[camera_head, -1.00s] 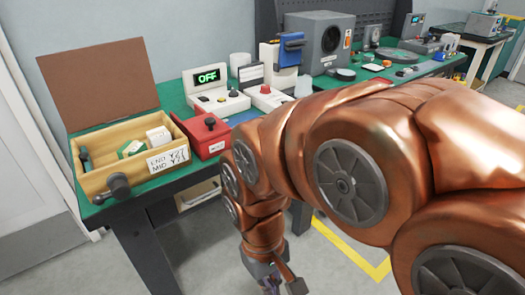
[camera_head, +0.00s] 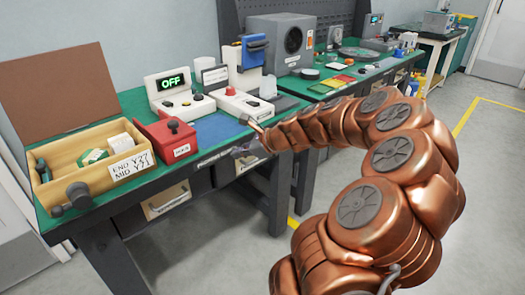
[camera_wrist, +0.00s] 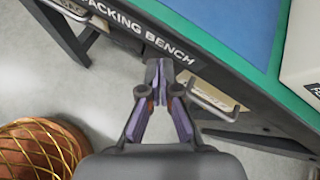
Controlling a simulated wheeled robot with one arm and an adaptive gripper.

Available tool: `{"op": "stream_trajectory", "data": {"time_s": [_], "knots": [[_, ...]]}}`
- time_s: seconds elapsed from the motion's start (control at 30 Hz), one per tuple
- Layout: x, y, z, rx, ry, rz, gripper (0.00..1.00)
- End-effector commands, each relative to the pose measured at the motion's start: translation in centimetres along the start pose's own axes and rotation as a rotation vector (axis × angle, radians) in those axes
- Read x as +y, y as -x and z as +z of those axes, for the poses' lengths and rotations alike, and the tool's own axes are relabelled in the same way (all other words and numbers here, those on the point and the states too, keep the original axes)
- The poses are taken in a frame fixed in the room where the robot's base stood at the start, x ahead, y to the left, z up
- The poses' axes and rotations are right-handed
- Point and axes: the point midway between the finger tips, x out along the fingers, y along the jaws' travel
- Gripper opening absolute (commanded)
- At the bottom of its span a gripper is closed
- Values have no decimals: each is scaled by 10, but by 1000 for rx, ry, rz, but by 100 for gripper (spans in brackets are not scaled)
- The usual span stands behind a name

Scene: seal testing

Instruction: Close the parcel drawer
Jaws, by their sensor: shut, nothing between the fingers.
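In the wrist view, a tan drawer front (camera_wrist: 203,97) with a partly legible label and a grey bar handle (camera_wrist: 222,114) shows under the bench edge. It seems to be the parcel drawer; how far out it stands I cannot tell. My gripper (camera_wrist: 160,68) is shut and empty, its fingertips in front of the bench edge, just left of this drawer front in the picture. Contact is not clear.
Another drawer (camera_head: 167,202) with a handle sits under the bench to the left. On the green bench top stand an open wooden box (camera_head: 100,187), a red box (camera_head: 166,141) and a white device reading OFF (camera_head: 178,97). The grey floor (camera_head: 480,200) at right is clear.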

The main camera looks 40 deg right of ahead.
Motion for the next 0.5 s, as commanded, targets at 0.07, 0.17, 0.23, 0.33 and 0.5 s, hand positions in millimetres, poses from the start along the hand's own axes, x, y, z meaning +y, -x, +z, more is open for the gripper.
{"op": "stream_trajectory", "data": {"time_s": [0.07, 0.17, 0.23, 0.33, 0.5], "knots": [[-41, 16, -39, -12, -191, -107, 0], [-72, 33, -74, -26, -363, -203, 0], [-85, 42, -90, -36, -438, -244, 0], [-94, 47, -102, -43, -493, -274, 0], [-98, 38, -105, -44, -506, -279, 0]]}}
